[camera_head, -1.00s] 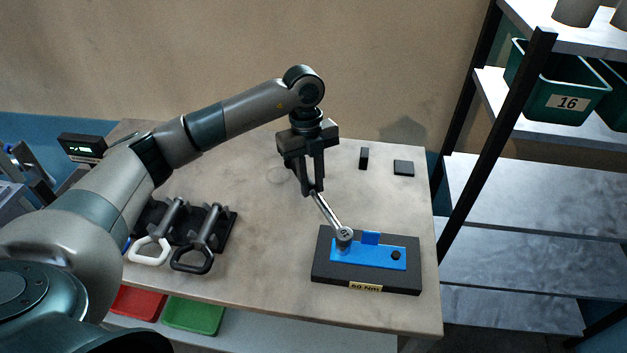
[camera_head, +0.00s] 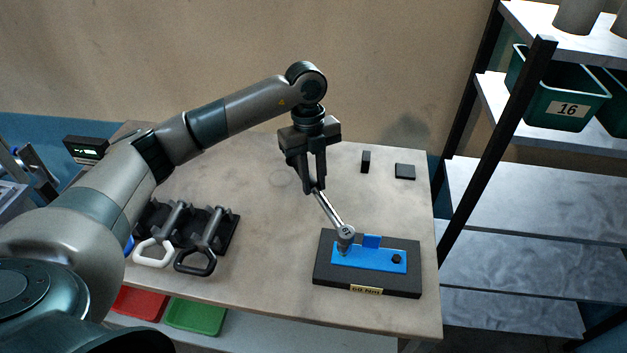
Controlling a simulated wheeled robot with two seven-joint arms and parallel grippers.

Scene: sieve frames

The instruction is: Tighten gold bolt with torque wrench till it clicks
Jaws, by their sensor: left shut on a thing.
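My left gripper (camera_head: 313,187) is shut on the handle end of a silver torque wrench (camera_head: 331,209), above the right part of the table. The wrench slants down to the right. Its round head (camera_head: 346,233) sits over the left end of a blue plate (camera_head: 368,258) on a black block (camera_head: 330,279). The block has a yellow label reading 60 Nm (camera_head: 366,290). The gold bolt is not visible; the wrench head may cover it. A dark bolt (camera_head: 397,259) stands at the plate's right end. My right gripper is not in view.
A black rack (camera_head: 228,234) holds tools with a white loop (camera_head: 153,253) and a black loop (camera_head: 195,262) on the table's left. Two small black blocks (camera_head: 366,162) (camera_head: 404,171) lie at the back right. A shelf with a green bin (camera_head: 540,107) stands right of the table (camera_head: 270,272).

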